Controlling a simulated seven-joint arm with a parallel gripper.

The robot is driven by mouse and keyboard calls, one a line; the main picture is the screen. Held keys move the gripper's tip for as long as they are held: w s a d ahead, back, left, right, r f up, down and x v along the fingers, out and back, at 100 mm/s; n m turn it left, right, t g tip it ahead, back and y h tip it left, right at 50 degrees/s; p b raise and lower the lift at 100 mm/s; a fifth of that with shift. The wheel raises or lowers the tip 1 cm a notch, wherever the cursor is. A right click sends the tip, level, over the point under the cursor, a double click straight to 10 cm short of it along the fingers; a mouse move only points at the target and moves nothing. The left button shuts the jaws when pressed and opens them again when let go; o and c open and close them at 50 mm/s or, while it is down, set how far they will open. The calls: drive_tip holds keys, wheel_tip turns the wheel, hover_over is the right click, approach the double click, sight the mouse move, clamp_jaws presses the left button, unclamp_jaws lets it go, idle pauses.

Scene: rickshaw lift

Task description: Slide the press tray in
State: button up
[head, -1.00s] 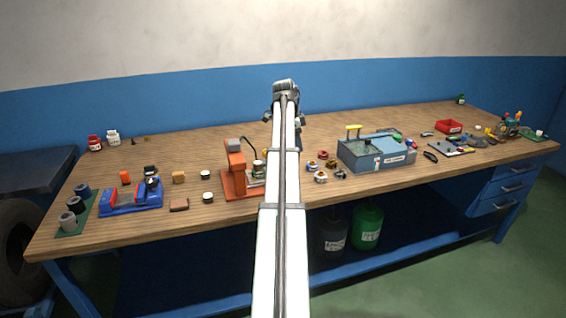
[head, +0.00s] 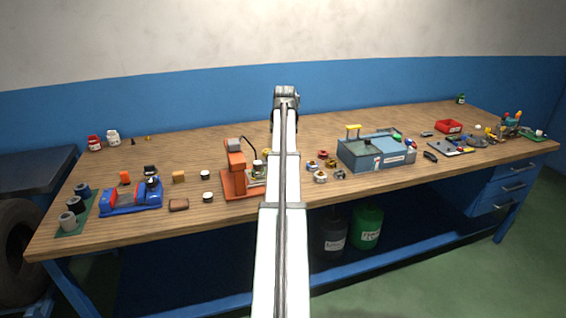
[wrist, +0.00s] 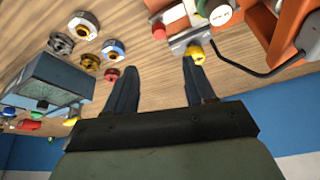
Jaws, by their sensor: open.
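The orange press (head: 236,172) stands left of my arm in the head view. Its orange body (wrist: 283,30) shows at the upper right of the wrist view. The press tray (wrist: 190,38) is a grey metal piece with a yellow knob (wrist: 196,54) on its near end, sticking out from the press. My gripper (wrist: 160,66) is open and empty, pointing down toward the bench. The right fingertip appears close to the yellow knob; I cannot tell whether they touch. In the head view my arm hides the fingers.
A black curved lever (wrist: 255,72) reaches out from the press. Several ringed parts (head: 320,177) and a blue-grey toolbox (head: 375,153) lie right of my arm. A blue fixture (head: 132,197) stands at the left. The back of the wooden bench is mostly clear.

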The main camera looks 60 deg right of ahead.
drive_tip(key=shift+n, duration=0.3)
drive_tip(key=x, duration=1.3)
drive_tip(key=shift+f, duration=0.45)
drive_tip(key=shift+c, duration=0.3)
clamp_jaws()
